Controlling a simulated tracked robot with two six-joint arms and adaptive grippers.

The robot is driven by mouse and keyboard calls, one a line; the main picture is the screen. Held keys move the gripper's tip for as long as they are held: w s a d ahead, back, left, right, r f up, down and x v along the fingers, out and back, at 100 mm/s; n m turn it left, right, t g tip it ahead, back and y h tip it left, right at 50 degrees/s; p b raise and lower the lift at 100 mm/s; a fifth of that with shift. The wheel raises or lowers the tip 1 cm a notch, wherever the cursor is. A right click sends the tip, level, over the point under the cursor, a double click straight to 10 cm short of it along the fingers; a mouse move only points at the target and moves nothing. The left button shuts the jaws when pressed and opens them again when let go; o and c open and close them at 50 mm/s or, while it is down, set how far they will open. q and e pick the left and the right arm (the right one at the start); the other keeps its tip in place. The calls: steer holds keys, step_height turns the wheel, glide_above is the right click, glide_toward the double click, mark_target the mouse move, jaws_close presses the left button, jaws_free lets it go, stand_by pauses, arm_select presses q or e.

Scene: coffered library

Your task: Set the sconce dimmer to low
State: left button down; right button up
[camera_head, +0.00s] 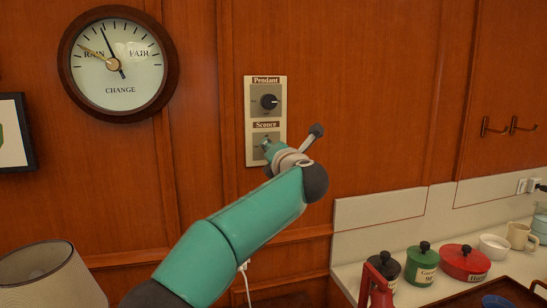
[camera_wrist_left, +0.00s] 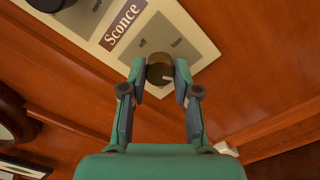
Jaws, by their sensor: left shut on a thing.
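A cream wall panel (camera_head: 279,110) carries a Pendant dimmer on top and a Sconce dimmer below. The black Pendant knob (camera_head: 268,101) is clear of my arm. My left gripper (camera_head: 267,146) is at the Sconce dimmer and largely covers it in the head view. In the left wrist view my left gripper (camera_wrist_left: 160,72) has one finger on each side of the round brown Sconce knob (camera_wrist_left: 159,68) and is shut on it. A pale mark on the knob points to the lower right in that view. Printed labels beside it read "off" and, less clearly, "low". My right gripper is not in view.
A round barometer (camera_head: 117,63) hangs at upper left, above a lampshade (camera_head: 52,279). At right, a counter holds a dark canister (camera_head: 381,268), a green canister (camera_head: 421,265), a red canister (camera_head: 463,263) and a white bowl (camera_head: 494,246). Hooks (camera_head: 508,126) are on the wall.

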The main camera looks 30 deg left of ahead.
arm_select(q)
steer(key=n+b, duration=0.1)
steer(key=n, duration=0.3)
steer(key=n+b, duration=0.1)
steer(key=n, duration=0.3)
steer(key=n+b, duration=0.2)
steer(key=n, duration=0.1)
steer(key=shift+w+f+n, duration=0.1)
steer(key=shift+f+n, duration=0.3)
steer(key=c, duration=0.8)
jaws_free()
steer(key=shift+r, duration=0.1)
steer(key=shift+c, duration=0.2)
steer(key=shift+r, duration=0.1)
